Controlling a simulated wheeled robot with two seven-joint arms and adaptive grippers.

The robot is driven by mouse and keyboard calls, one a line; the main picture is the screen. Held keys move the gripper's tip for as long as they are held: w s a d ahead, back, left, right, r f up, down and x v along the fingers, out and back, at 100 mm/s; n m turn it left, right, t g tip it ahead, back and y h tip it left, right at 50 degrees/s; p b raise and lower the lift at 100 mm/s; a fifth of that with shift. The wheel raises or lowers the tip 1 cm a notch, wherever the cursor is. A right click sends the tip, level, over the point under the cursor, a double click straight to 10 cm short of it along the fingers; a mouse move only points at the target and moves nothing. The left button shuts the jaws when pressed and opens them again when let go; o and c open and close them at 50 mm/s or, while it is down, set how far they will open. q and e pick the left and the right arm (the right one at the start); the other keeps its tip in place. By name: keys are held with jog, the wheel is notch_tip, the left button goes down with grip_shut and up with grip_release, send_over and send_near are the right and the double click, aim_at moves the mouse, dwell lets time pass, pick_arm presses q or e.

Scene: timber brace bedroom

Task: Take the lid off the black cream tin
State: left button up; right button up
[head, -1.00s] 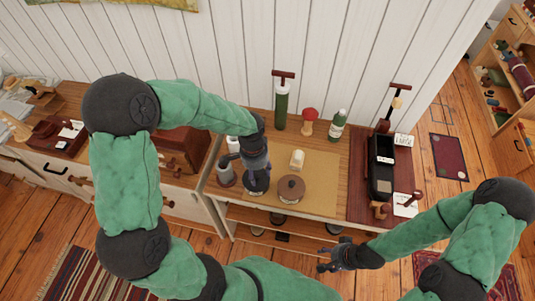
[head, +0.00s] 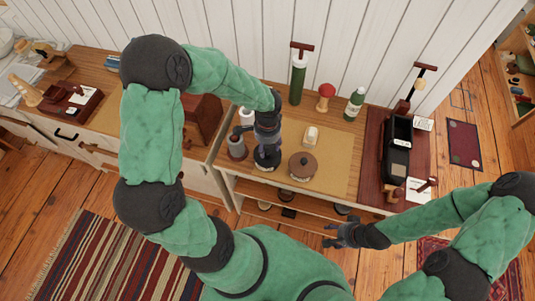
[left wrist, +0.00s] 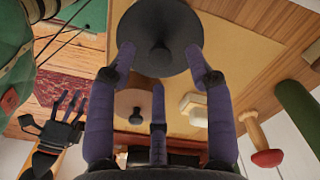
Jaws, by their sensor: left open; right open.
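The black cream tin (head: 268,161) stands on the tan mat near the cabinet's front, partly hidden under my left gripper. In the left wrist view its round dark lid (left wrist: 150,32) with a central knob shows at the top. My left gripper (head: 267,146) is over the tin and pointing down. Its purple fingers (left wrist: 158,75) are spread and open towards the lid; I cannot tell whether they touch it. My right gripper (head: 335,236) is open and empty, low in front of the cabinet.
A brown-lidded tin (head: 302,166) stands just right of the black one, with a cream block (head: 311,135) behind. A red-topped wooden piece (head: 326,96) and green bottles (head: 355,104) stand at the back. The tan mat's right part is clear.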

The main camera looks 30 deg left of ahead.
aim_at(268, 150)
pick_arm(q)
notch_tip(268, 150, down, 3)
jog(key=shift+f+b, duration=0.1)
jog(key=shift+b, duration=0.25)
grip_shut()
jog(key=shift+r, duration=0.2)
